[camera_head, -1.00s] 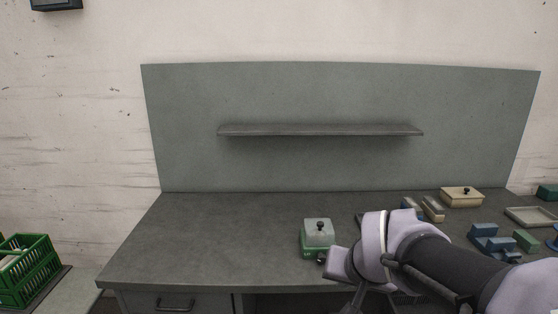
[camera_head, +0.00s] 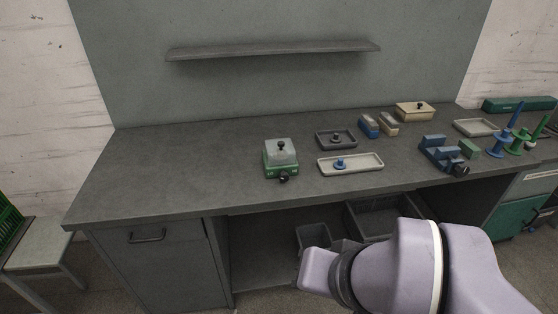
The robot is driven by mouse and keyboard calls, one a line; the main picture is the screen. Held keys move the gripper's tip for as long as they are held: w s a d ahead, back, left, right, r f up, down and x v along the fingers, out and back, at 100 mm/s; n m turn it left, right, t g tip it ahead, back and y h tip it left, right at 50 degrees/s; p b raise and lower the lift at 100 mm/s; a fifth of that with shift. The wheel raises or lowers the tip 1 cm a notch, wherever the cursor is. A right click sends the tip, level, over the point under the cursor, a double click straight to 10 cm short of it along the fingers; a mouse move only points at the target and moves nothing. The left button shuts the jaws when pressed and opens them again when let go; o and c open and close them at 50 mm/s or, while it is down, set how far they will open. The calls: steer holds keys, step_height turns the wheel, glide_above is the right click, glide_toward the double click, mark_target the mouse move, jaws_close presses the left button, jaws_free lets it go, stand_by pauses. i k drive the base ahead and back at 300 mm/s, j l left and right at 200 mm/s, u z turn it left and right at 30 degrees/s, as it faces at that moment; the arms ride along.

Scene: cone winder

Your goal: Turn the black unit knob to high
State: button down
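A small green unit (camera_head: 282,170) with a pale grey lid (camera_head: 281,151) stands on the bench left of centre. A black knob (camera_head: 283,178) sticks out low on its front face, and a small black knob tops the lid. The front knob's setting is too small to read. A dark grey, nearly black tray-like unit (camera_head: 322,141) with a round dark knob on top (camera_head: 336,138) stands to its right. A blue fixture (camera_head: 434,153) farther right also has a black knob (camera_head: 461,170). My arm is in front of the bench at lower right; my gripper is not in view.
A pale tray (camera_head: 371,168) with a blue knobbed piece (camera_head: 340,163) lies near the front edge. Behind are small blocks and a cream lidded box (camera_head: 414,111). Spools stand at right. The bench's left part is clear. Grey bins (camera_head: 382,217) sit below; a shelf (camera_head: 275,49) hangs above.

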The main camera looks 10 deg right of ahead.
mark_target(284, 177)
steer(key=j+z, duration=0.35)
steer(key=j, duration=0.3)
steer(key=k+j+z, duration=0.1)
steer(key=j+z, duration=0.25)
steer(key=j, duration=0.3)
steer(key=i+l+u, duration=0.1)
steer(key=i, duration=0.45)
steer(key=l, duration=0.1)
